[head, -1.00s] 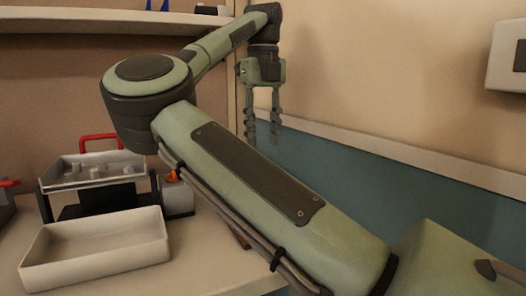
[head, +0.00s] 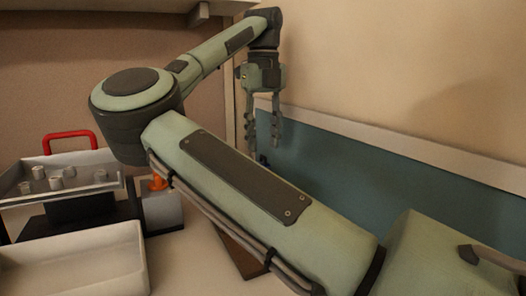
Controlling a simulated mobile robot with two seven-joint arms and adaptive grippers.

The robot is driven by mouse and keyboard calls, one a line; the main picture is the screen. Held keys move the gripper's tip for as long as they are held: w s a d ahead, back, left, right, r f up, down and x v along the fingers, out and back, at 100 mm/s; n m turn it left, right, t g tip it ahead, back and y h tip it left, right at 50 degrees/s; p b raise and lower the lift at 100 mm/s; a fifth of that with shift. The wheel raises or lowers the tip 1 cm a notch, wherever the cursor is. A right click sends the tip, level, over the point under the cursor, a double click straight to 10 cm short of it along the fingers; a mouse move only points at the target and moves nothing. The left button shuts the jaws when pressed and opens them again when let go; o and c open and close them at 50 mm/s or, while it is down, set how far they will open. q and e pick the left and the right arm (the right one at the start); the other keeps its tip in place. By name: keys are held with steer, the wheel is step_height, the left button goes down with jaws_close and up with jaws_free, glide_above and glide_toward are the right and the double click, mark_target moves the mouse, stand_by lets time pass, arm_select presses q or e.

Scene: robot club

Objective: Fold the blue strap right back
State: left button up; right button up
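I cannot make out the blue strap for certain. My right gripper (head: 264,146) hangs with its fingers pointing down at the upper middle of the head view, in front of the wall. Its two fingers are apart with nothing seen between them. A small dark blue bit (head: 262,159) shows just below the fingertips, too small to identify. My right arm crosses the picture and hides part of the table. My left gripper is not in view.
A pale open bin (head: 75,262) stands at the lower left. Behind it are a tray (head: 22,188) with several small cylinders, a red handle (head: 70,133) and a grey box (head: 163,212) with an orange knob (head: 157,182). A brown piece (head: 238,252) lies partly under my arm. A shelf is above.

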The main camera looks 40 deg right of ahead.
mark_target(263, 155)
steer(key=shift+f, duration=1.55)
steer(key=shift+c, duration=0.3)
jaws_close()
